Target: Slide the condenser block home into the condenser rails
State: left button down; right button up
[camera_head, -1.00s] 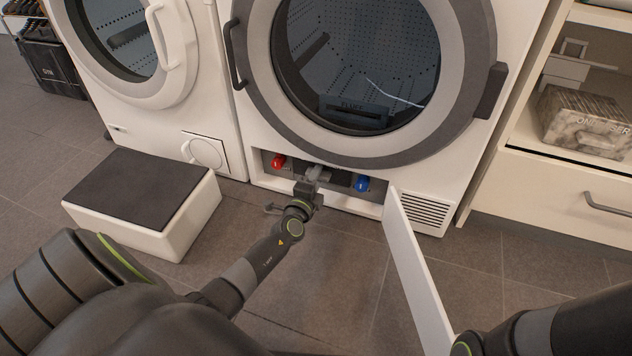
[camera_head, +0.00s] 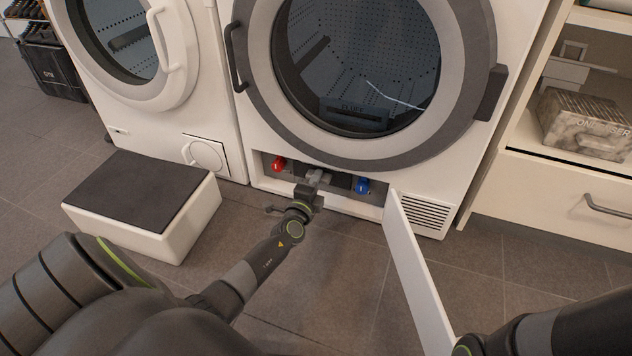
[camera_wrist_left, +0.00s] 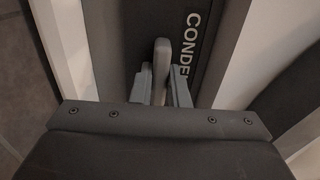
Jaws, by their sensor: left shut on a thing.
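The condenser block (camera_wrist_left: 115,45) is a dark grey block with white lettering, cut off at the right, on its face in the left wrist view. In the head view its dark front (camera_head: 339,179) shows in the low opening of the dryer, between a red knob (camera_head: 279,164) and a blue knob (camera_head: 362,186). My left gripper (camera_head: 316,178) is at that opening. In the left wrist view its fingers (camera_wrist_left: 161,88) are shut on the block's light grey handle (camera_wrist_left: 161,62). The rails are hidden inside the opening. My right gripper is not in view; only its arm shows at lower right.
The white flap door (camera_head: 415,265) of the opening stands open to the right of my left gripper. A white step with a dark top (camera_head: 140,190) stands on the floor at left. A shelf unit with a drawer (camera_head: 565,190) is at right. The floor between is clear.

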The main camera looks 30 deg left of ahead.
pick_arm(q)
jog(key=shift+w+a+r, duration=0.1)
jog(key=shift+w+r, duration=0.05)
jog(key=shift+w, duration=0.05)
jog(key=c, duration=1.3)
grip_release()
jog(key=shift+f, duration=0.3)
jog(key=shift+s, duration=0.1)
